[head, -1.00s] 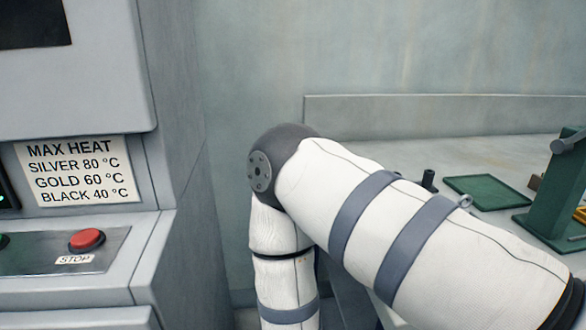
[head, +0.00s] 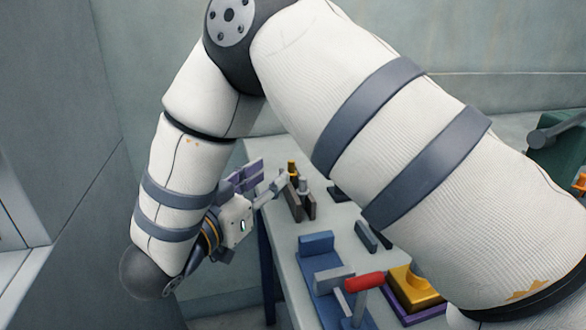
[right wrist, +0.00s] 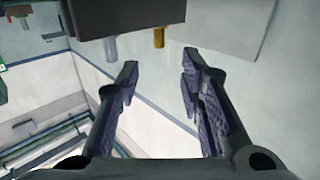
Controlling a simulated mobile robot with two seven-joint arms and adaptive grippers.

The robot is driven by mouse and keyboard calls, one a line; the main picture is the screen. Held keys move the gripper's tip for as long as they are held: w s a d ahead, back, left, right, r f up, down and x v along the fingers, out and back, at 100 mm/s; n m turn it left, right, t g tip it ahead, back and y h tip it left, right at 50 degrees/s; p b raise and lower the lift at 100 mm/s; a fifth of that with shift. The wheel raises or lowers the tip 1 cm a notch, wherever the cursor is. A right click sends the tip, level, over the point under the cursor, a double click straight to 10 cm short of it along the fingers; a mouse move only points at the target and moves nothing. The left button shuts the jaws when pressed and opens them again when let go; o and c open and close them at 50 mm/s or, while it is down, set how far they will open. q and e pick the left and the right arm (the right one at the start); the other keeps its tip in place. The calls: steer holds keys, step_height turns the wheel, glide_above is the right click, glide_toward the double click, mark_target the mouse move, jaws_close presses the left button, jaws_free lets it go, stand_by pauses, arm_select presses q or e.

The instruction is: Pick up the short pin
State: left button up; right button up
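Two pins stand in dark holder blocks (head: 294,204) on the table in the head view. One is a gold pin (head: 292,168) and the other a grey pin (head: 304,185). I cannot tell for certain which is the short pin. My right gripper (head: 270,174) is just left of them, by the table edge. In the right wrist view it (right wrist: 160,74) is open, with nothing between its fingers. There the grey pin (right wrist: 111,48) and gold pin (right wrist: 159,38) project from a dark block beyond the fingertips, apart from them. My left gripper is not in view.
A blue fixture (head: 316,243) with a red-handled clamp (head: 364,282) stands nearer on the table. A yellow block (head: 414,286) sits to its right. A green stand (head: 562,150) is at far right. My right arm hides much of the table.

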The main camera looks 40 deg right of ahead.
mark_target(289, 163)
steer(key=x, duration=0.6)
steer(key=shift+d+f, duration=0.25)
steer(key=shift+f, duration=0.1)
jaws_close()
